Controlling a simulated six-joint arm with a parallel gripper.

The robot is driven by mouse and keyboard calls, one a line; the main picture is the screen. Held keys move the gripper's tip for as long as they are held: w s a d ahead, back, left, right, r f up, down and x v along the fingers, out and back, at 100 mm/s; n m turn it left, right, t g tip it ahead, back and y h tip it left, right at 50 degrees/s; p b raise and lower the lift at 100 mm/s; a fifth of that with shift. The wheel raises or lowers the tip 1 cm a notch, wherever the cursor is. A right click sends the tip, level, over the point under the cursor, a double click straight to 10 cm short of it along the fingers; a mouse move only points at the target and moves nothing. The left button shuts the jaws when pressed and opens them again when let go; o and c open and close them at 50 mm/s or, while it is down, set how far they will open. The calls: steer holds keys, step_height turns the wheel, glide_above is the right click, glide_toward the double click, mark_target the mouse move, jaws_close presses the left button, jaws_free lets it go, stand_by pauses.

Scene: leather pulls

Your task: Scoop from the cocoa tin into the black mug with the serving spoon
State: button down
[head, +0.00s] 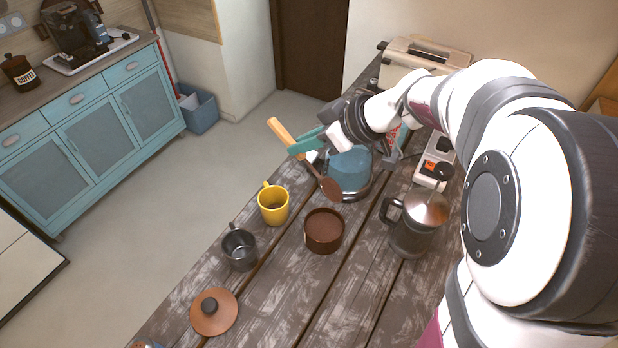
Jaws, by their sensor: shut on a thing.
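My gripper (307,144) is shut on the serving spoon (311,166). The spoon has a light wooden upper handle that points up and left, and a brown bowl that hangs down to the right, above the table. The cocoa tin (324,232) is a round brown open container, standing upright below and in front of the spoon bowl; the spoon looks apart from it. The black mug (239,247) stands upright and open to the left of the tin. I cannot tell whether the spoon bowl holds any cocoa.
A yellow mug (273,204) stands between the black mug and my gripper. A brown lid (213,312) lies at the front left. A metal-lidded pot (412,222) stands right of the tin. A blue kettle (350,172) is behind the spoon, and a toaster (424,58) is farther back.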

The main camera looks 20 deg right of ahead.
step_height(320, 180, up, 8)
steer(key=w+a+r+m+h, duration=0.1)
steer(key=a+m+h, duration=0.2)
steer(key=m+h, duration=0.15)
steer(key=w+a+f+g+h, duration=0.1)
steer(key=w+a+f, duration=0.2)
steer(key=a+f, duration=0.2)
steer(key=w+a+f+g, duration=0.1)
steer(key=w+a+f, duration=0.3)
steer(key=f, duration=0.8)
steer(key=shift+w+a+h, duration=0.2)
steer(key=shift+a+h, duration=0.15)
steer(key=shift+a, duration=0.15)
